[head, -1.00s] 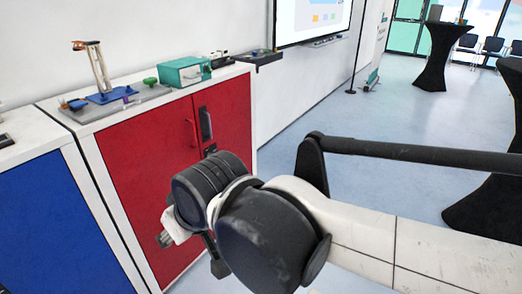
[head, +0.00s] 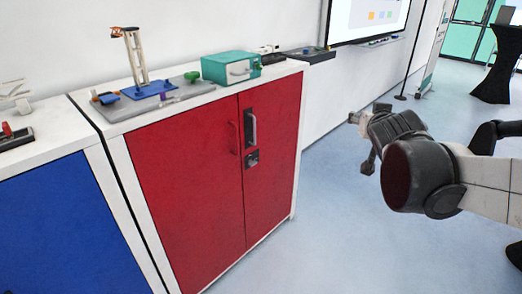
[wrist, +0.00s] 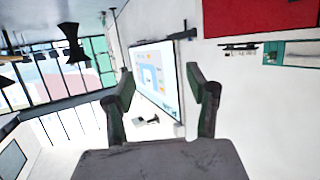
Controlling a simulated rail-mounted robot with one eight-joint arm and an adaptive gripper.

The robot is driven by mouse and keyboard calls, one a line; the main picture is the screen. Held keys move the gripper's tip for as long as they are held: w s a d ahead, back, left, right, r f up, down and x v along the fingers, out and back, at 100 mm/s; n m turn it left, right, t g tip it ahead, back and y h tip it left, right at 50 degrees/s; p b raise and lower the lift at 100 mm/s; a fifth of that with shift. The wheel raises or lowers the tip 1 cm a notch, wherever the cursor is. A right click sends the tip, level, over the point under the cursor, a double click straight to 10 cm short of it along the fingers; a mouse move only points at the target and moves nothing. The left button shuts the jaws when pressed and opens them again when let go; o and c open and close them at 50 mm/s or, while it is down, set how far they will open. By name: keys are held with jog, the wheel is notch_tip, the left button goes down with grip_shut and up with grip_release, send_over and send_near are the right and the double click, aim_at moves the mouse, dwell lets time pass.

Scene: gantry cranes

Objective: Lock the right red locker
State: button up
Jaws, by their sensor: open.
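The red locker (head: 190,170) stands in a white cabinet in the head view, both its doors closed flush. A dark upright handle (head: 252,128) and a small dark lock fitting (head: 252,158) below it sit on the right door, near the middle seam. A slim red handle (head: 234,138) is on the left door. My gripper (head: 362,142) is to the right of the locker, clear of it. In the wrist view my gripper (wrist: 165,92) has its two fingers spread with nothing between them. The wrist view is rolled and shows a red corner (wrist: 265,15) at the top.
A blue locker (head: 70,235) adjoins on the left. On the cabinet top are a teal box (head: 231,66) and a crane model (head: 137,62) on a grey board. A wall screen (head: 368,18) hangs beyond.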

aim_at(254, 163)
jog(key=w+a+f+n+t+y+b, duration=0.2)
jog(key=w+a+t+y, duration=0.15)
jog(key=w, duration=1.05)
jog(key=w+a+f+n+t+y+b, duration=0.1)
jog(key=w+a+f+n+y+b, duration=0.15)
jog(key=w+a+f+y, duration=0.35)
jog(key=a+f+n+g+y+b, duration=0.15)
jog(key=a+f, duration=0.25)
jog(key=f, duration=0.6)
jog(key=w+a+f+n+g+y, duration=0.1)
jog(key=a+f+n+g+y, duration=0.25)
jog(key=f, duration=0.65)
jog(key=a+f+n+g+y+b, duration=0.15)
jog(key=a+f, duration=0.35)
jog(key=f, duration=0.5)
jog(key=shift+n, duration=0.3)
jog(key=b+x, duration=0.1)
jog(key=x, duration=0.8)
jog(key=b+x, duration=0.1)
jog(key=x, duration=0.3)
jog(key=shift+w+a+r+b, duration=0.1)
jog(key=shift+w+r+b, duration=0.05)
jog(key=shift+r+b, duration=0.2)
jog(key=shift+c, duration=0.2)
jog(key=c, duration=1.1)
